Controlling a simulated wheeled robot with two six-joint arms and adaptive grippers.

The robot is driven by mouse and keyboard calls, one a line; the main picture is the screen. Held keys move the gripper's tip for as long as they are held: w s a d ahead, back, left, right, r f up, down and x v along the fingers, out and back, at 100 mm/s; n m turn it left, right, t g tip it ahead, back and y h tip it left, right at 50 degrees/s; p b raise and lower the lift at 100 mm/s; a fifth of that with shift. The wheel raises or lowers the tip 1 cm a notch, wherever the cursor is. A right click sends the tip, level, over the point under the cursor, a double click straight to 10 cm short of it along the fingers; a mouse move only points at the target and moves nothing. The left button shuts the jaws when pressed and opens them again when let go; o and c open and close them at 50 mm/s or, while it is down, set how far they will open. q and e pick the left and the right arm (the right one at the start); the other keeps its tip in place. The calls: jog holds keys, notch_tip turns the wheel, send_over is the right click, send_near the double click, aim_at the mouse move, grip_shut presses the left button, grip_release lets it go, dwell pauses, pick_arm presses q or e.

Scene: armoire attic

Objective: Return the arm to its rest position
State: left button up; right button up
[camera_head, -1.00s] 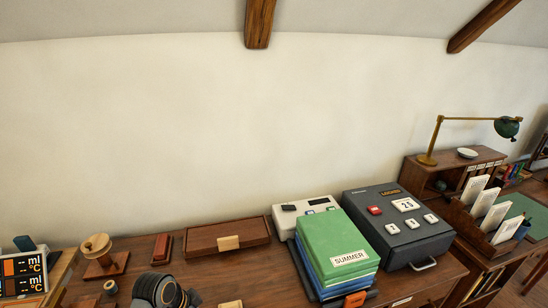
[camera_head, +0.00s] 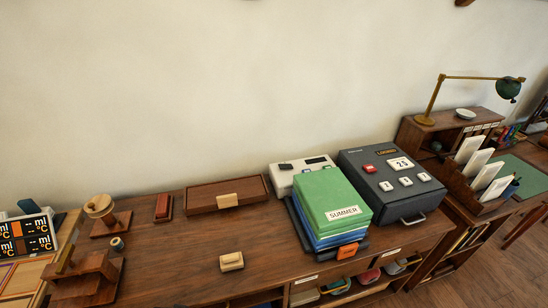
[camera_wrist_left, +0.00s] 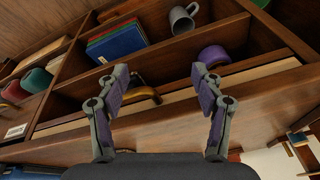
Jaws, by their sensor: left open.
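My left gripper (camera_wrist_left: 160,76) shows in the left wrist view with its two purple-padded fingers spread apart and nothing between them. It faces the open compartments of a wooden shelf (camera_wrist_left: 190,135). A curved brass-coloured thing (camera_wrist_left: 142,94) lies beyond the left finger, partly hidden by it. A purple roll (camera_wrist_left: 213,56) lies just beyond the right finger. I cannot tell whether the fingers touch the wood. Neither of my grippers shows in the head view.
Blue and green books (camera_wrist_left: 117,42) and a grey mug (camera_wrist_left: 184,18) sit in shelf compartments.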

pick_arm(q)
jog(key=s+a+f+g, duration=0.1)
jog(key=s+f, duration=0.3)
jog(key=f, duration=0.6)
jog(key=s+a+f, duration=0.1)
jog(key=s+f, duration=0.3)
jog(key=f, duration=0.6)
jog(key=s+f, duration=0.9)
jog(key=s, duration=0.5)
jog(key=shift+s+a+f+g, duration=0.15)
jog(key=shift+a+g, duration=0.05)
jog(key=shift+g, duration=0.2)
